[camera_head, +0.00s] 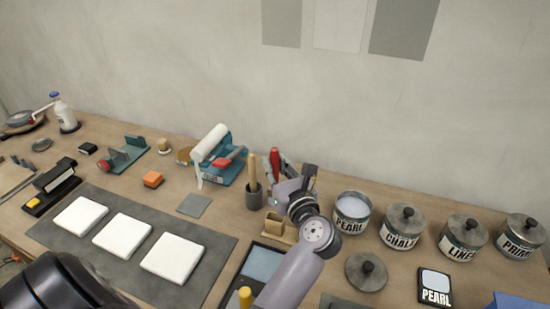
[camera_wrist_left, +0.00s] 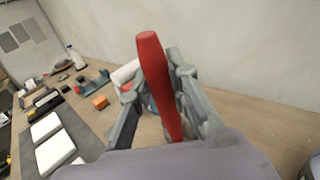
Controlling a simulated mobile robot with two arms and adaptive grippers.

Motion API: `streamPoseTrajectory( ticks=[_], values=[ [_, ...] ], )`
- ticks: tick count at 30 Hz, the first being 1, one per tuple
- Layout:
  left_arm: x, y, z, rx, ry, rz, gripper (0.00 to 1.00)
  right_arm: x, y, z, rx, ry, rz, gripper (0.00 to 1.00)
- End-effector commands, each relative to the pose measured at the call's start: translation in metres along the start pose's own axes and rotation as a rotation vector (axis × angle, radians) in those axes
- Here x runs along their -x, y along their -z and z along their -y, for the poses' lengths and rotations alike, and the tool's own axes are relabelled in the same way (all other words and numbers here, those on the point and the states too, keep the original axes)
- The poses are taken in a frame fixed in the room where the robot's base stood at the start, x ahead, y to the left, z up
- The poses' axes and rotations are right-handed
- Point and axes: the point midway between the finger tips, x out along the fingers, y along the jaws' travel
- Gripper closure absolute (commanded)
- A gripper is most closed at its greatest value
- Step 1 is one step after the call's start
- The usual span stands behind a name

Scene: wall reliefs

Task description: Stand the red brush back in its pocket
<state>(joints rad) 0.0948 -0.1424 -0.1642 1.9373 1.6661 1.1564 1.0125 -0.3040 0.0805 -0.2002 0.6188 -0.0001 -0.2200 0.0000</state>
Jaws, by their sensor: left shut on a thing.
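The red brush (camera_head: 275,158) is held upright in my left gripper (camera_head: 284,168), above the back of the bench. In the left wrist view, the red handle (camera_wrist_left: 158,80) stands slightly tilted between the two grey fingers of my left gripper (camera_wrist_left: 160,100), which are shut on it. Its lower end is hidden by the gripper and wrist. A small tan holder (camera_head: 272,226) stands on the bench in front of and below the gripper, partly hidden by my arm. Whether its pocket is empty is hard to see. My right gripper does not show.
A grey cup (camera_head: 254,197) with a wooden-handled tool stands just left of the gripper. An open PEARL tin (camera_head: 351,212) and several lidded tins are to the right. A teal roller stand (camera_head: 228,172) is at left. The wall rises close behind.

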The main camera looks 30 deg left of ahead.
Motion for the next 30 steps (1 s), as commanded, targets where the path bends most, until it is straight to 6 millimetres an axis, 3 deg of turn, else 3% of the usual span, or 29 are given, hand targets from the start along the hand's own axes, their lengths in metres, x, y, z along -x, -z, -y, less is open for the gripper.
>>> streamPoseTrajectory(
  ticks=[4,11,30],
  values=[
    [-0.002,-0.005,0.003,0.000,-0.033,0.000,1.00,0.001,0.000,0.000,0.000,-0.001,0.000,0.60],
    [-0.002,0.004,0.003,-0.002,-0.034,0.000,1.00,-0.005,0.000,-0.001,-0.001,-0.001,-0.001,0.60],
    [-0.002,0.055,0.004,0.001,-0.033,-0.001,1.00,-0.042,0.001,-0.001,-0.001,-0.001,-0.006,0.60]
  ],
)
